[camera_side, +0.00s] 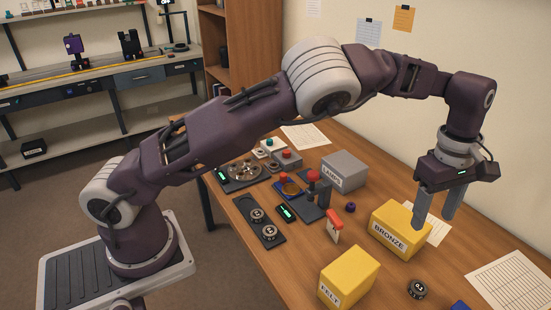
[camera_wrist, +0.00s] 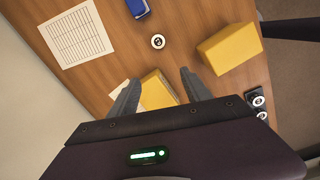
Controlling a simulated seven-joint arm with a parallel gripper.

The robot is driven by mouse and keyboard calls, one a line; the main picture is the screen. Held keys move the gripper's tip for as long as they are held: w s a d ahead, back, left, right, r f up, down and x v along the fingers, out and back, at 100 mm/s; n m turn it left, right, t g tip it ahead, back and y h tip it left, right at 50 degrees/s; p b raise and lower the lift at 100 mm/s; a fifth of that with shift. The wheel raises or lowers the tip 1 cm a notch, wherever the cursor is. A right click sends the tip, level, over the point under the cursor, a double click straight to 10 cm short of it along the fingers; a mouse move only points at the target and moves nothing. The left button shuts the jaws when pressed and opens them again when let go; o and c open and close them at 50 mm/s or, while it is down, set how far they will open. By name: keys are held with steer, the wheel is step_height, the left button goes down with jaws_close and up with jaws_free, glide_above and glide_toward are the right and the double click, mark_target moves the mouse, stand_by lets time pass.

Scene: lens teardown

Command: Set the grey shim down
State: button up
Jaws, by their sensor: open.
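My gripper (camera_side: 434,218) is open, its two fingers pointing down above the yellow box labelled BRONZE (camera_side: 393,230). In the wrist view, my gripper (camera_wrist: 159,76) shows spread fingers, with the yellow BRONZE box (camera_wrist: 157,91) below and between them. I see nothing held between the fingers. I cannot make out a grey shim in either view. A grey box (camera_side: 344,170) with a label too small to read surely stands further back on the table.
A yellow FELT box (camera_side: 348,277) stands near the front edge. A round black weight (camera_side: 416,289) lies right of it. A dark tray (camera_side: 259,221) holds round weights. A red-topped item (camera_side: 334,226) stands mid-table. Paper (camera_side: 512,283) lies at right; bare wood surrounds the weight.

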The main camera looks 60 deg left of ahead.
steer(key=s+a+r+m+t+h, duration=0.1)
steer(key=s+a+r+m, duration=0.1)
steer(key=s+a+r, duration=0.5)
steer(key=s+a+r+m+t+h, duration=0.15)
steer(key=s+a+r, duration=0.3)
steer(key=r, duration=0.45)
steer(key=s+a+m+t+y, duration=0.1)
steer(key=s+a+m, duration=0.1)
steer(key=s, duration=0.5)
steer(key=s+a+f+m+y, duration=0.1)
steer(key=s+a+m, duration=0.2)
steer(key=s+m, duration=0.2)
steer(key=s+a+f+m+t+y, duration=0.1)
steer(key=s+m, duration=0.3)
steer(key=s, duration=0.7)
steer(key=shift+a+t, duration=0.35)
steer(key=shift+a, duration=0.55)
steer(key=shift+o, duration=0.4)
